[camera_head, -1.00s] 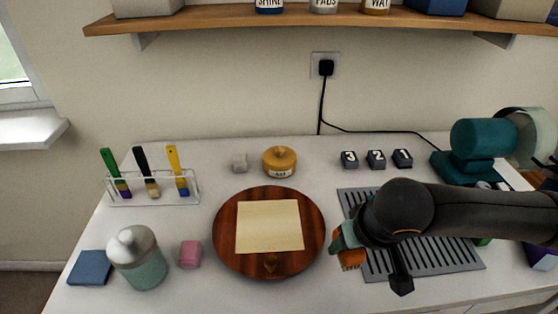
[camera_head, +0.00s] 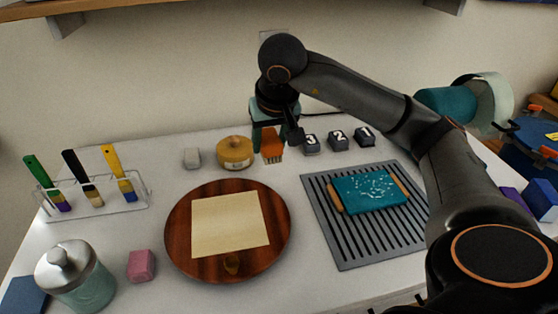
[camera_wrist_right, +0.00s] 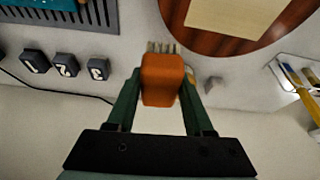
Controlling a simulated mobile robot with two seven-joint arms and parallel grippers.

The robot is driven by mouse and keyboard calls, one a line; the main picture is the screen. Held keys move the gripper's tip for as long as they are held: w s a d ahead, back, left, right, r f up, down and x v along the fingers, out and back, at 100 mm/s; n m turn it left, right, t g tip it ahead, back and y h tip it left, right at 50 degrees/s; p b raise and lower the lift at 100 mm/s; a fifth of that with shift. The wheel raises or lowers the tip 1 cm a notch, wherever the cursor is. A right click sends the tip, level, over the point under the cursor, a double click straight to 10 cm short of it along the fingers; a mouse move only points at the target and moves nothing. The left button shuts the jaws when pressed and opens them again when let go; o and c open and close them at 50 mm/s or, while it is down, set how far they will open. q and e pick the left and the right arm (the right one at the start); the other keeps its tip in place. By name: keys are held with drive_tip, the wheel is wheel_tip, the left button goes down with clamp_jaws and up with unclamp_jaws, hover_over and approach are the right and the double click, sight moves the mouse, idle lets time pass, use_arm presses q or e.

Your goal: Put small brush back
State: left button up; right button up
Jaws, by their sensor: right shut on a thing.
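My right gripper (camera_head: 273,130) is shut on a small brush with an orange body (camera_head: 272,147) and short pale bristles pointing down. The brush is near the back of the table, beside the yellow round container (camera_head: 235,152). In the right wrist view the brush (camera_wrist_right: 162,80) sits between the fingers of the right gripper (camera_wrist_right: 160,95). Whether its bristles touch the table is unclear. A clear rack (camera_head: 100,206) at the left holds green, black and yellow brushes. My left gripper is not in view.
Black blocks numbered 3 (camera_head: 311,144), 2 (camera_head: 338,141) and 1 (camera_head: 364,137) stand right of the brush. A teal block (camera_head: 370,193) lies on the slotted grey mat (camera_head: 340,250). A round wooden board (camera_head: 180,240) with a pale sheet fills the middle. A grey cube (camera_head: 192,158) stands behind it.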

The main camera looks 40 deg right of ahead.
drive_tip(key=shift+m, duration=0.4)
drive_tip(key=w+d+f, duration=0.2)
drive_tip(key=w+d, duration=0.1)
drive_tip(key=d, duration=0.1)
drive_tip(key=w+d+f, duration=0.5)
drive_tip(key=w+d, duration=0.1)
drive_tip(key=d, duration=0.1)
drive_tip(key=shift+w+d+f, duration=0.15)
drive_tip(key=shift+d+f, duration=0.15)
drive_tip(key=shift+f, duration=0.1)
drive_tip(key=shift+w+d+f, duration=0.25)
drive_tip(key=shift+w+f, duration=0.05)
drive_tip(key=shift+f, duration=0.2)
drive_tip(key=shift+w+d+f, duration=0.1)
drive_tip(key=shift+f, duration=1.5)
drive_tip(key=shift+f, duration=0.2)
drive_tip(key=o, duration=1.2)
